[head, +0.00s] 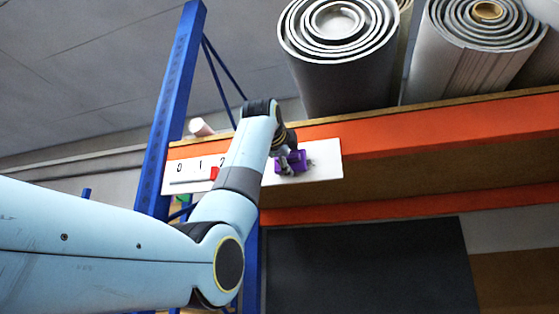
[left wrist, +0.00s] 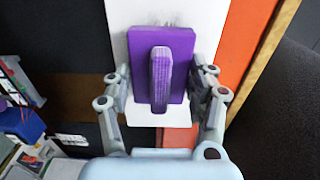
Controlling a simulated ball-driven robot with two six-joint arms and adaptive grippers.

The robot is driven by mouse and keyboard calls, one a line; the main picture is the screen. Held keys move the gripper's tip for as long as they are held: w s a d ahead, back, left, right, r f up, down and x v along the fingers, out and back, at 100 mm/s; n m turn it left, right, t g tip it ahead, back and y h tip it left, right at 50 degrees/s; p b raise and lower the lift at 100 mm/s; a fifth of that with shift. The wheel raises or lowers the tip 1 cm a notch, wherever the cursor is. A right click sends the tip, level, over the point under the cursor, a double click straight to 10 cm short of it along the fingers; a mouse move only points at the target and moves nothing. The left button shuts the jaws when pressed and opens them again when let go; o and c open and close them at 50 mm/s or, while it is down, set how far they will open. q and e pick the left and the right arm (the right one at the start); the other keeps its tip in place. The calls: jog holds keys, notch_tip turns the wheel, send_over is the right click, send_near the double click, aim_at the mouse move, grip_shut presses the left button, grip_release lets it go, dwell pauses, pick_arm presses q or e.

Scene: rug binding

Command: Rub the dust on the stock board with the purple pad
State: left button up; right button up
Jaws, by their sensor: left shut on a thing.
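The stock board (head: 325,170) is a white panel on the orange shelf beam, with the numbers 0, 1, 2 and a red slider (head: 214,174) at its left part. The purple pad (head: 297,157) is in front of the board's right half. In the left wrist view the pad (left wrist: 178,60) with its upright handle is between the fingers of my left gripper (left wrist: 160,78), which is shut on it. The white board (left wrist: 178,138) shows behind it. Whether the pad touches the board is hard to tell. My arm covers the board's middle. I cannot clearly make out dust. My right gripper is not in view.
Large rolls (head: 345,75) stand on the shelf above the orange beam (head: 450,125). A blue rack post (head: 176,100) rises left of the board. A dark panel (head: 370,270) hangs below. A pale pinkish cylinder (head: 201,127) lies on the shelf edge.

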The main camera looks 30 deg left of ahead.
pick_arm(q)
jog(key=shift+w+d, duration=0.2)
jog(key=shift+d, duration=0.55)
jog(key=shift+w+d, duration=0.15)
jog(key=shift+d, duration=0.6)
jog(key=shift+w+d, duration=0.2)
jog(key=shift+d, duration=0.55)
jog(key=shift+w+d, duration=0.2)
jog(key=shift+d, duration=0.6)
jog(key=shift+w+d, duration=0.2)
jog(key=shift+d, duration=0.55)
jog(key=shift+a+r, duration=0.1)
jog(key=shift+a, duration=0.1)
jog(key=shift+s+a, duration=0.25)
jog(key=shift+a, duration=0.55)
jog(key=shift+s+a+b, duration=0.2)
jog(key=shift+a+b, duration=0.05)
jog(key=shift+a, duration=0.55)
jog(key=shift+s+a+b, duration=0.2)
jog(key=shift+a, duration=0.6)
jog(key=shift+s+a, duration=0.2)
jog(key=shift+a, duration=0.65)
jog(key=shift+s+a, duration=0.2)
jog(key=shift+a, duration=0.6)
jog(key=s+a, duration=0.1)
jog(key=a, duration=0.5)
jog(key=shift+s+a+p, duration=0.25)
jog(key=shift+a+p, duration=0.1)
jog(key=shift+a, duration=0.05)
